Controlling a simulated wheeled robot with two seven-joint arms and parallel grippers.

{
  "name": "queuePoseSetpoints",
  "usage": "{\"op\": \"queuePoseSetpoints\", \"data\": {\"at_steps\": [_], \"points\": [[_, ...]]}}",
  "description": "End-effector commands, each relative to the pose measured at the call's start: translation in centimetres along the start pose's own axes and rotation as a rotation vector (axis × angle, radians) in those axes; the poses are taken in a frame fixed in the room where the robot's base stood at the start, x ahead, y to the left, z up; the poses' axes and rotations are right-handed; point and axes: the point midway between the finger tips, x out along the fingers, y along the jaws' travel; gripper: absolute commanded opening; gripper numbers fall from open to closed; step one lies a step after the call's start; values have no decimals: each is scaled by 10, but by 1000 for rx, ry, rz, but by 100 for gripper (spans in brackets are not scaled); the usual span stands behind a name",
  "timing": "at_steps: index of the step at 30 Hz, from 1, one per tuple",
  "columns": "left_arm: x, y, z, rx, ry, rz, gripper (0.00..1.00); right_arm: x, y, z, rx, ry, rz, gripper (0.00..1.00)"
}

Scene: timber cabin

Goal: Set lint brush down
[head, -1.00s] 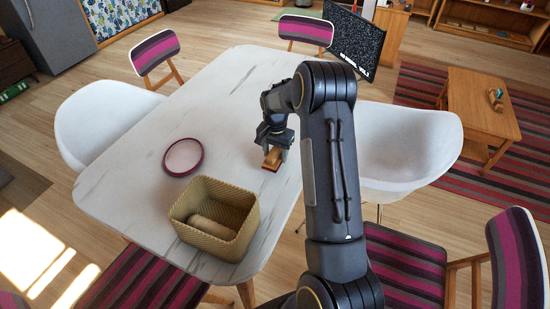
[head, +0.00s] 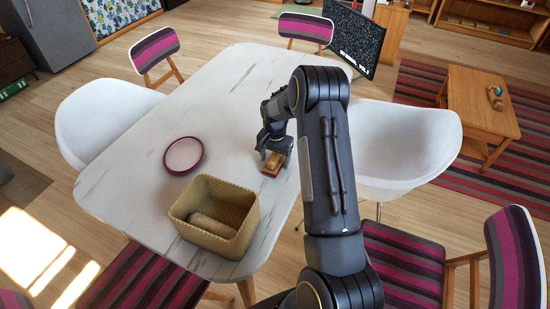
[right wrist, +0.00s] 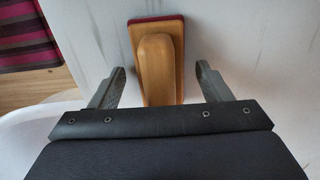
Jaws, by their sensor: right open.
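The lint brush (head: 272,164) is a wooden block with a raised handle and a dark red edge. It lies on the marble-topped table (head: 232,95), near the table's right edge. My right gripper (head: 276,148) is just above and behind it, with the arm coming in from the right. In the right wrist view the lint brush (right wrist: 157,55) extends ahead from between the two fingers of the gripper (right wrist: 158,82), which are spread with a gap on each side. The brush's near end is hidden by the gripper body. My left gripper is not in view.
A woven basket (head: 246,228) with a rolled beige item (head: 213,226) inside stands at the table's near end. A round maroon-rimmed plate (head: 184,155) lies left of the brush. White chairs flank the table. The table's far half is clear.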

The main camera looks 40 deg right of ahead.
Motion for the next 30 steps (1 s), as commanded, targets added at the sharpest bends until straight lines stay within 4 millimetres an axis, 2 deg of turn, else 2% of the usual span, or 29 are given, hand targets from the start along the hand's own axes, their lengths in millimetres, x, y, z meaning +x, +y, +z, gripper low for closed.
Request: {"op": "queuePoseSetpoints", "data": {"at_steps": [5, 8, 18, 25, 28, 30], "points": [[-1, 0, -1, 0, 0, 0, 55, -8, -1, -1, 0, 2, -2, 71], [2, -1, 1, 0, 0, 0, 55, -24, -1, -1, -1, 4, -4, 71], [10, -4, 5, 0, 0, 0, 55, -96, -1, 0, -1, 3, -3, 71], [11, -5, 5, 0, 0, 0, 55, -122, 0, 1, -2, 1, -3, 71], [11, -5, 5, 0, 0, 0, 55, -136, 3, 8, -22, -3, -27, 71], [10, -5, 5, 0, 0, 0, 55, -153, 8, 22, -58, -8, -65, 71]]}}
